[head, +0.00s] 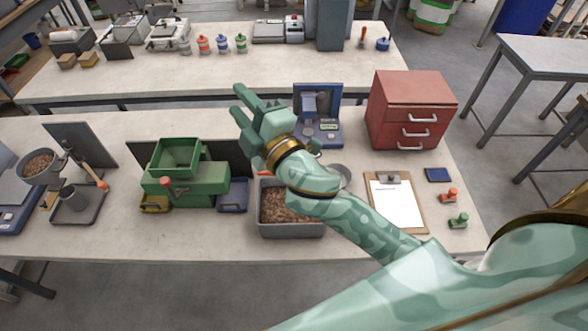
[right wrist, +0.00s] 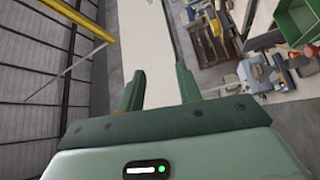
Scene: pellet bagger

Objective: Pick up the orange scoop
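A small orange-red piece (head: 263,173), possibly part of the orange scoop, shows at the back left edge of the grey bin (head: 292,231) of brown pellets. The rest of it is hidden behind my right wrist, so I cannot tell its full shape. My right gripper (head: 236,99) is raised above the bench behind the bin, pointing up and left. Its two fingers are apart with nothing between them. The right wrist view also shows the open fingers (right wrist: 160,72), with no scoop between them. My left gripper is not in view.
The green bagging machine (head: 187,184) stands left of the bin. A blue scale (head: 318,115) and a red drawer cabinet (head: 410,110) stand behind and to the right. A clipboard (head: 396,203) lies right of the bin. The bench's front left strip is clear.

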